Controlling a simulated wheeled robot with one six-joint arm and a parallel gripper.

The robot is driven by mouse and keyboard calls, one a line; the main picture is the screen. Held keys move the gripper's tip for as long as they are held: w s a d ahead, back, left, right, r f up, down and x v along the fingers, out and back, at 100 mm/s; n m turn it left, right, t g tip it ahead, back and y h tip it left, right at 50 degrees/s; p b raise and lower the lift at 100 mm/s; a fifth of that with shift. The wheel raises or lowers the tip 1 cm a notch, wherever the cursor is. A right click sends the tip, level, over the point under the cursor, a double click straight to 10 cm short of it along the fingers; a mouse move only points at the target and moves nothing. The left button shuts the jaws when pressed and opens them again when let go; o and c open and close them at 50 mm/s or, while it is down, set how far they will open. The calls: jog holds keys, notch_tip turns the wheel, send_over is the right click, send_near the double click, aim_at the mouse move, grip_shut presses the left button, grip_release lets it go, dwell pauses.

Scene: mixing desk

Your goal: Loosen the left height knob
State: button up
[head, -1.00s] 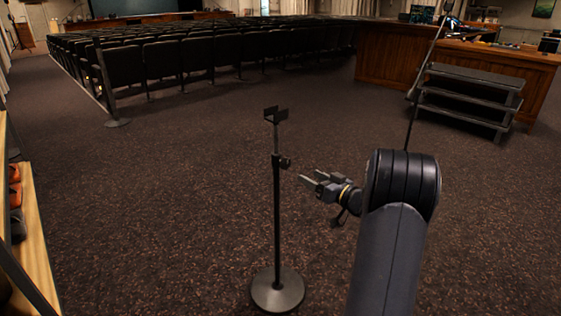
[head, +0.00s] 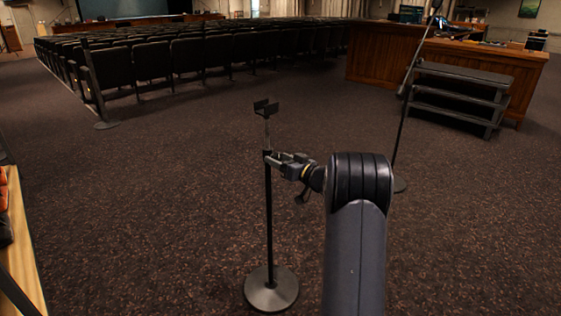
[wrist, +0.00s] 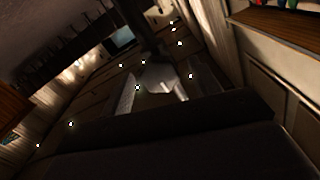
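A black stand (head: 268,215) with a round base (head: 271,289) and a forked top (head: 266,108) stands upright on the carpet. Its height knob is hidden behind my gripper in the head view. My gripper (head: 275,160) is at the upper post, at the height of the collar, with its fingertips overlapping the place of the knob. Whether the fingers are closed on the knob does not show. The wrist view is dark. Large dark shapes fill its lower part, and I cannot make out the knob there.
Rows of dark seats (head: 205,57) stand behind the stand. A wooden desk (head: 385,58) and a black stepped rack (head: 458,92) are at the back right. A wooden shelf edge (head: 25,250) is at the left. The carpet around the stand is clear.

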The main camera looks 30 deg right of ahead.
jog(key=c, duration=1)
jog(key=shift+n, duration=0.4)
jog(key=n, duration=0.3)
jog(key=shift+p, duration=0.35)
jog(key=n, duration=0.4)
jog(key=shift+f+b, duration=0.1)
jog(key=shift+b, duration=0.3)
jog(key=shift+n+b, duration=2.2)
jog(key=shift+n, duration=2.7)
